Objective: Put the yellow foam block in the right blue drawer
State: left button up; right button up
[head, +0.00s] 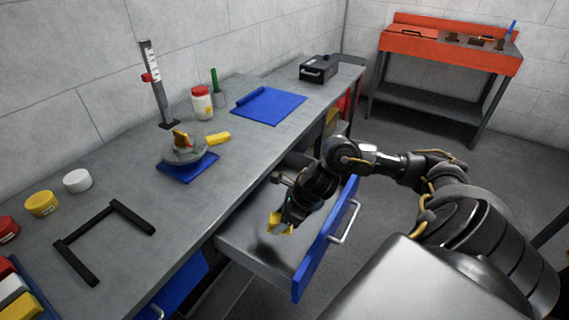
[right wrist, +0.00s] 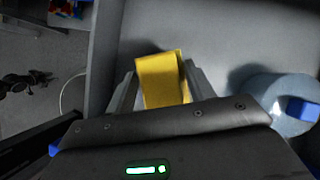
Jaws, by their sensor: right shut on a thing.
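The yellow foam block (head: 274,222) is held between the fingers of my right gripper (head: 280,219), over the inside of the open right blue drawer (head: 322,246). In the right wrist view the yellow block (right wrist: 163,80) sits between the two fingers, with a grey surface behind it. A dark shadow lies on the drawer floor below the gripper. I cannot tell whether the block touches the floor. The drawer is pulled well out, its blue front and handle toward my right arm. My left gripper is not in view.
Another blue drawer front (head: 181,287) is at the lower left under the grey bench (head: 130,180). On the bench are a round device on a blue mat (head: 190,172), another yellow piece (head: 217,138), a black frame (head: 104,240) and jars. A red workbench (head: 450,50) stands far back.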

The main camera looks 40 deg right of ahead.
send_over(275, 242)
jog(key=s+d, duration=0.1)
jog(key=s, duration=0.1)
jog(key=f, duration=0.4)
jog(key=shift+w+d+f, duration=0.15)
jog(key=shift+w+f, duration=0.05)
jog(key=shift+f, duration=0.7)
jog(key=shift+f+b, duration=0.3)
jog(key=shift+f, duration=1.3)
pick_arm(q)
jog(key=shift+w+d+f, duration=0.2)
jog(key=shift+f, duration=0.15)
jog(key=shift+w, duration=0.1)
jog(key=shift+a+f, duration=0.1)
pick_arm(e)
jog(key=shift+f, duration=0.15)
jog(key=o, duration=1)
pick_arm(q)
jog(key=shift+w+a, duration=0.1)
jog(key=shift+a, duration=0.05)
